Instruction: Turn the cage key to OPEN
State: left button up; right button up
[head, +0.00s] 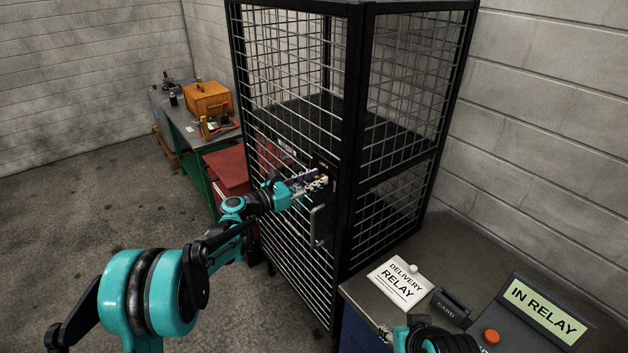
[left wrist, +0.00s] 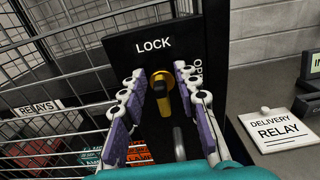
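The cage key (left wrist: 162,92) is yellow and sits in a black lock plate (left wrist: 122,48) on the cage door. The plate is marked LOCK at the top and OPEN down its right side. My left gripper (left wrist: 160,74) is open, with its purple-padded fingers on either side of the key and visible gaps beside it. In the head view my left gripper (head: 322,180) reaches the lock and hides most of it. The key's exact angle is partly hidden. Part of my right arm shows at the bottom edge; its fingers are not clear.
The black mesh cage (head: 345,130) has a door handle (head: 318,226) below the lock. A counter at right bears a DELIVERY RELAY card (head: 402,281), an IN RELAY sign (head: 545,311) and an orange button (head: 491,337). A red cabinet (head: 228,172) stands left of the cage.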

pick_arm(q)
grip_shut()
jog(key=m, duration=0.3)
jog(key=shift+s+d+m, duration=0.15)
jog(key=shift+s+m, duration=0.05)
jog(key=shift+m, duration=0.2)
jog(key=shift+s+d+f+m+b, duration=0.15)
jog(key=shift+f+m+b, duration=0.15)
jog(key=shift+m, duration=2.05)
jog(key=shift+s+d+f+m+b, duration=0.15)
jog(key=shift+f+m+b, duration=0.15)
jog(key=shift+m, duration=2.1)
jog(key=shift+s+f+m+b, duration=0.2)
jog(key=shift+m+b, duration=0.15)
jog(key=shift+m, duration=2)
